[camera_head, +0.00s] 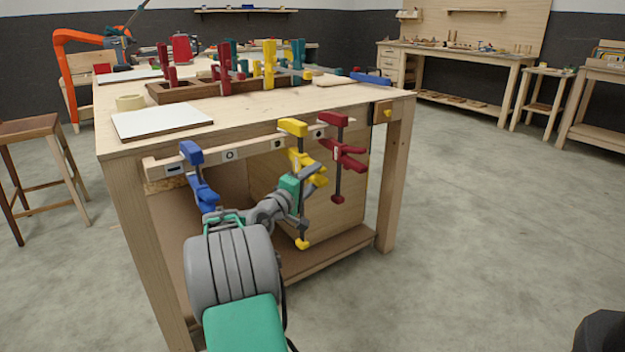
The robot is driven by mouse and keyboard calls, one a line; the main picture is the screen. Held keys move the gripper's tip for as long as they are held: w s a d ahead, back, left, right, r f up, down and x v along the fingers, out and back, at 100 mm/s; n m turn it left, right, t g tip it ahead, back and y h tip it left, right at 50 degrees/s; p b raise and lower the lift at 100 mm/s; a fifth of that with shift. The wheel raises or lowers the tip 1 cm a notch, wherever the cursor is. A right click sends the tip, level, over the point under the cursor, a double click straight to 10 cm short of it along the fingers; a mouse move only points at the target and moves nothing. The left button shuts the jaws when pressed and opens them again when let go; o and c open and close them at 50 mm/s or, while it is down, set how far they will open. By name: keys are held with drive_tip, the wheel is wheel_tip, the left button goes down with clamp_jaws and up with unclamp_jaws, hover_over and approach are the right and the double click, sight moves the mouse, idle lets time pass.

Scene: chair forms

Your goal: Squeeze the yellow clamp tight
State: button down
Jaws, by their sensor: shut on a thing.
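The yellow clamp (293,127) hangs on the wooden rail along the side of the workbench, between a blue clamp on its left and a dark red clamp on its right. Its yellow upper jaw sits over the rail, and its dark bar runs down to a yellow end (302,243). My gripper (300,176) is at the clamp's yellow sliding part and handle (314,166), and is shut on it. My arm reaches up from the bottom of the picture. The fingertips are small and partly hidden against the clamp.
The blue clamp (191,153) hangs close to my arm's left. The dark red clamp (340,155) hangs just right of the yellow one. The workbench top (330,97) holds a white board (161,120) and a wooden rack of clamps (180,93). The floor at right (480,230) is clear.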

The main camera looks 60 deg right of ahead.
drive_tip(key=shift+r, duration=0.15)
drive_tip(key=c, duration=1)
unclamp_jaws()
drive_tip(key=shift+o, duration=1.4)
drive_tip(key=shift+r, duration=0.1)
drive_tip(key=shift+r+p, duration=0.25)
drive_tip(key=shift+p, duration=0.2)
drive_tip(key=shift+w+d, duration=0.1)
drive_tip(key=shift+w+d+f, duration=0.1)
drive_tip(key=shift+w+d, duration=0.05)
drive_tip(key=shift+d, duration=0.3)
drive_tip(key=shift+w+d+f, duration=0.1)
drive_tip(key=shift+w+d, duration=0.05)
drive_tip(key=shift+d, duration=0.25)
